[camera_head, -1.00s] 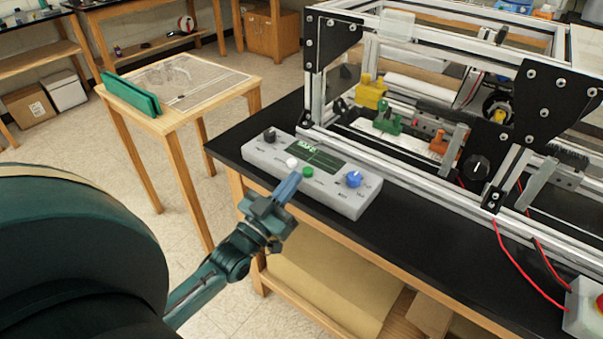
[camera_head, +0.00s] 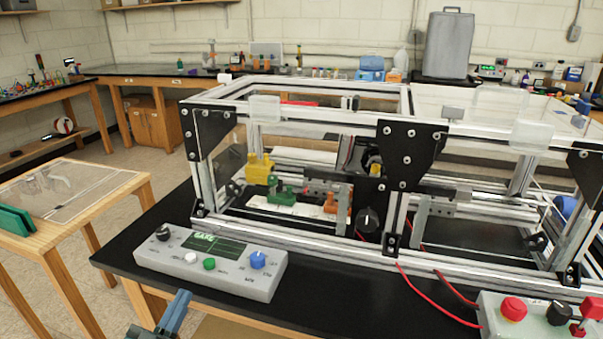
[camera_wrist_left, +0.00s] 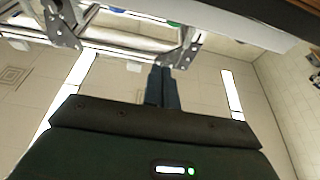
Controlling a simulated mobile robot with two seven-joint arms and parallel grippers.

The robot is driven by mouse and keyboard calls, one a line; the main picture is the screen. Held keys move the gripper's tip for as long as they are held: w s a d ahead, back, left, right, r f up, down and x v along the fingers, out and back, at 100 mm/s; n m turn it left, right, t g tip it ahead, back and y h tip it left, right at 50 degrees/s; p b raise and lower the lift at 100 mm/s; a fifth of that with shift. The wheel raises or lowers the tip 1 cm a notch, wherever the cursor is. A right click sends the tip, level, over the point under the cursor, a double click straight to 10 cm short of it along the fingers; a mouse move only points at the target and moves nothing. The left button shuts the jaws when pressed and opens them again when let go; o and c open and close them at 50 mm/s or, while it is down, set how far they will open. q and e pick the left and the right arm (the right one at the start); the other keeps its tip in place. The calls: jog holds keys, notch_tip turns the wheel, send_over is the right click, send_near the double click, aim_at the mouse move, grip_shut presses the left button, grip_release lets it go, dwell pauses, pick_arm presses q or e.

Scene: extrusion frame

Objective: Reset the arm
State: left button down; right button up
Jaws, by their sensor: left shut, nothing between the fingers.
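My left gripper (camera_head: 165,318) shows at the bottom edge of the head view, in front of the black bench's front edge and below the grey control box. Its fingers are together with nothing between them. In the left wrist view the shut fingers (camera_wrist_left: 162,88) point toward the metal frame and the ceiling, with nothing held. The grey control box (camera_head: 265,284), with a green screen and several knobs and buttons, lies on the bench apart from the gripper. My right gripper is in neither view.
The aluminium extrusion frame (camera_head: 300,227) stands on the black bench (camera_head: 130,235). A box with a red button (camera_head: 513,309) lies at the lower right, with red wires running to the frame. A wooden side table (camera_head: 115,183) stands at the left. Open floor lies beyond it.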

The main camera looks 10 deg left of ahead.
pick_arm(q)
jog(key=s+d+f+m+g, duration=0.1)
jog(key=s+d+f+g, duration=0.4)
jog(key=d+f, duration=0.3)
jog(key=s+d+f+m+g+h, duration=0.1)
jog(key=s+d+f+g, duration=0.4)
jog(key=d+f, duration=0.3)
jog(key=shift+f+g, duration=0.3)
jog(key=shift+g, duration=0.4)
jog(key=shift+p, duration=0.3)
dwell(1.6)
